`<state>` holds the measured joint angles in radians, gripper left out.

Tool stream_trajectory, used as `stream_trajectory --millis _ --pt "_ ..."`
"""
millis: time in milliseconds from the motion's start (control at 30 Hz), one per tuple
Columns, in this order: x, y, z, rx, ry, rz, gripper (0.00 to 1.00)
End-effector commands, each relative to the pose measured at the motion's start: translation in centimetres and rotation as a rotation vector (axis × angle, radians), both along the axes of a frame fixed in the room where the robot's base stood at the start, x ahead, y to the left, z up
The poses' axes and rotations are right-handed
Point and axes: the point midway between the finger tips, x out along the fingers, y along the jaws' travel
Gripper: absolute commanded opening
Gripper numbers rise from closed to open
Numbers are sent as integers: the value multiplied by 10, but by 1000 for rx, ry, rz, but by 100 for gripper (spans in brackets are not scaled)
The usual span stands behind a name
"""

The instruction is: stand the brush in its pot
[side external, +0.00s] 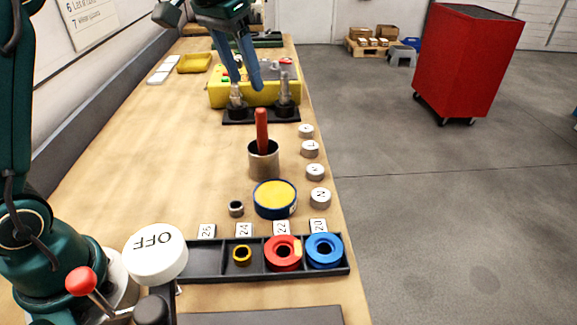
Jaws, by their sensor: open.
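The brush (261,130) shows as a red handle standing nearly upright in its pot, a grey metal cup (264,163) in the middle of the bench. Its lower end is hidden inside the pot. My gripper (255,82) is open, above and behind the brush in this view, apart from it. Nothing shows between its fingers, though they overlap in this view.
Behind the pot are a black stand (262,115) with two upright metal holders and a yellow box (215,98). In front are a round yellow-topped tin (275,198) and a black tray (208,262) of rings. Small labelled discs (315,172) line the right edge.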

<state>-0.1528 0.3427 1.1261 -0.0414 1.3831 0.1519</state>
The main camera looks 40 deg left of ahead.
Motion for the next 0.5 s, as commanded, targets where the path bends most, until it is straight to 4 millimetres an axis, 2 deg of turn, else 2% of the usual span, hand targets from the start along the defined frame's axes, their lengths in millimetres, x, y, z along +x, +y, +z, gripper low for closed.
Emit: stream_trajectory --millis 133,267,500 --pt "-38 -14 10 5 -41 -1 56" --pt "-76 -25 8 7 -81 0 56" --pt "-147 -39 -21 5 -151 -1 56"
